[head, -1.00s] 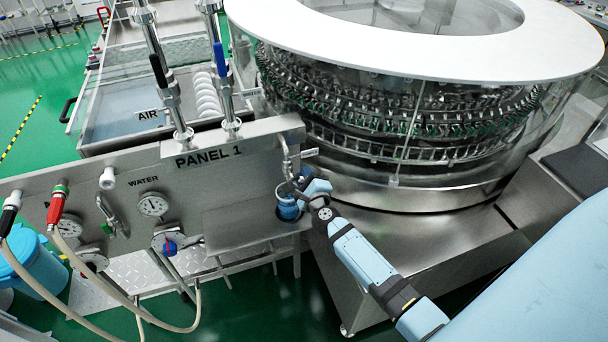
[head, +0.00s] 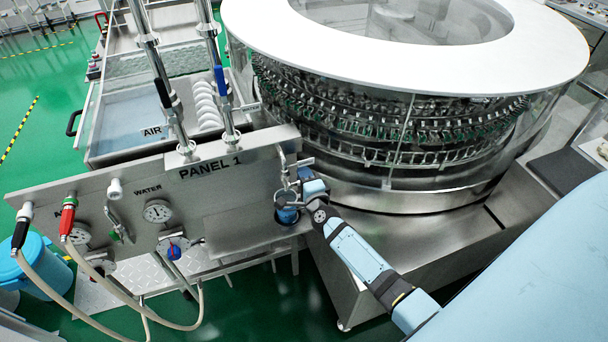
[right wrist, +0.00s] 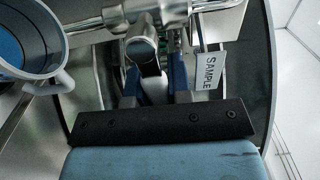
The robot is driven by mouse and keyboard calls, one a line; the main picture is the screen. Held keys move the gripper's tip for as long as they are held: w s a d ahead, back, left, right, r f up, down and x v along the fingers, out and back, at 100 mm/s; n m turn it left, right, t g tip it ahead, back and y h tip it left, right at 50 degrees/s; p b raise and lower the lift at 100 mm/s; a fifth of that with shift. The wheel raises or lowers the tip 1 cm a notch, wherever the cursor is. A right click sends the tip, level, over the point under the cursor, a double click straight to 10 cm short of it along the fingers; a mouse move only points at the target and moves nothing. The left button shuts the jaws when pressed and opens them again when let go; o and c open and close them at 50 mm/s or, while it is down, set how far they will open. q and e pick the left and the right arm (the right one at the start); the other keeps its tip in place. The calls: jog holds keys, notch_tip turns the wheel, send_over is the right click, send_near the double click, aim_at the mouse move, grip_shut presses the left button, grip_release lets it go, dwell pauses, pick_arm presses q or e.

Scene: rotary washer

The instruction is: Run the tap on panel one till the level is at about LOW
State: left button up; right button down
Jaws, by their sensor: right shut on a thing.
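The grey plate marked PANEL 1 (head: 218,190) carries a metal tap (head: 283,163) at its right end. The tap's pipe also crosses the top of the right wrist view (right wrist: 105,20). My right gripper (right wrist: 152,82) is shut on the tap's handle (right wrist: 143,50), beside a tag marked SAMPLE (right wrist: 207,72). In the head view the gripper (head: 296,182) partly hides the handle. A round vessel (head: 287,214), blue inside, stands below the tap; its pale rim and loop handle show in the right wrist view (right wrist: 58,82). Its level and any LOW mark cannot be read. My left gripper is not in view.
The large round washer (head: 400,190) stands close behind and right of my right arm. Water gauge (head: 157,211), red connector (head: 68,215) and hoses (head: 200,310) are at the left of the panel. A blue bucket (head: 38,265) stands on the floor at left.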

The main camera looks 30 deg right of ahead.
dwell(0.4)
jog(key=c, duration=1)
grip_release()
jog(key=shift+c, duration=0.2)
jog(key=b+v, duration=0.1)
jog(key=v, duration=1.3)
jog(key=shift+b, duration=0.4)
jog(key=shift+w+r, duration=0.1)
